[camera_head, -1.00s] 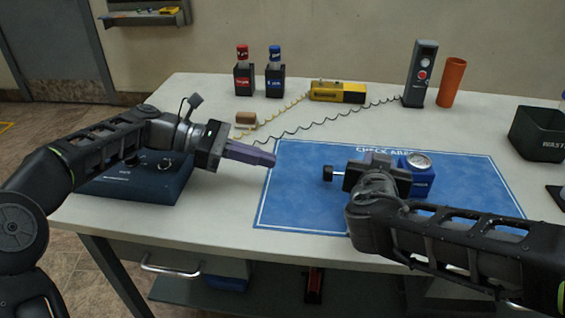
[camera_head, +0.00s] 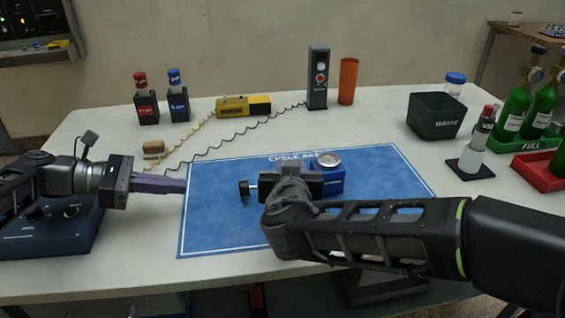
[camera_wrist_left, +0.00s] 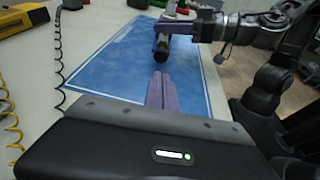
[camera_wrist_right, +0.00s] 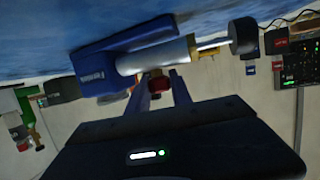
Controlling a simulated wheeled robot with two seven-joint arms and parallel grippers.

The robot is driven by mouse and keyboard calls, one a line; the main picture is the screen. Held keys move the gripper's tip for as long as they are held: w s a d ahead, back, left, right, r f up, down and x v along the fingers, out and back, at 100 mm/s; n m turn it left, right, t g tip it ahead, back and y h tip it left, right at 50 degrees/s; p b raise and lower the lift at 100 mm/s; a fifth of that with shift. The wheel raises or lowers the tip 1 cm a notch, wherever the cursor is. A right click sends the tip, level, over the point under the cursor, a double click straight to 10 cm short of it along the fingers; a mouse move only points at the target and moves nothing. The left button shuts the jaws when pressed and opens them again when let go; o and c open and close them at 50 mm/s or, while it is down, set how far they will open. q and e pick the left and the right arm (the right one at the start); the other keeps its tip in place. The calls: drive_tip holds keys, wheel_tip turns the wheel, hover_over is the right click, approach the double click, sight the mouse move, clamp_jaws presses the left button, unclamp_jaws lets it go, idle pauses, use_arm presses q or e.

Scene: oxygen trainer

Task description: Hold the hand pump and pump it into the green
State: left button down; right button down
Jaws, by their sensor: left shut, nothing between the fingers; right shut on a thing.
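The hand pump has a blue body (camera_head: 334,181), a round dial gauge (camera_head: 328,160) and a black knob (camera_head: 244,189) on a rod. It is at the blue mat (camera_head: 215,230). The right wrist view shows its silver cylinder (camera_wrist_right: 155,57) and the rod drawn out to the knob. My right gripper (camera_wrist_right: 160,82) is shut on the pump; its arm hides part of it in the head view. My left gripper (camera_head: 184,185) is shut and empty, at the mat's left edge, apart from the knob. The gauge reading is too small to tell.
A dark blue control box (camera_head: 55,232) sits under my left arm. At the back are two small bottles in holders, a yellow device (camera_head: 243,106), a black unit (camera_head: 318,78) and an orange cup (camera_head: 348,80). A waste bin (camera_head: 436,116) and green bottles (camera_head: 513,112) are right.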

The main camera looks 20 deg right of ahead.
idle(0.4)
use_arm(q)
drive_tip(key=shift+w+a+r, duration=0.1)
drive_tip(key=shift+w+a, duration=0.05)
drive_tip(key=shift+a, duration=0.8)
drive_tip(key=shift+w+a, duration=0.1)
drive_tip(key=shift+a, duration=0.8)
drive_tip(key=shift+d, duration=0.1)
approach(242, 183)
drive_tip(key=d+f, duration=0.4)
drive_tip(key=shift+s, duration=0.1)
drive_tip(key=shift+d, duration=0.75)
drive_tip(key=shift+s+d, duration=0.1)
drive_tip(key=shift+d, duration=0.85)
drive_tip(key=shift+s+d, duration=0.15)
drive_tip(key=shift+d, duration=0.8)
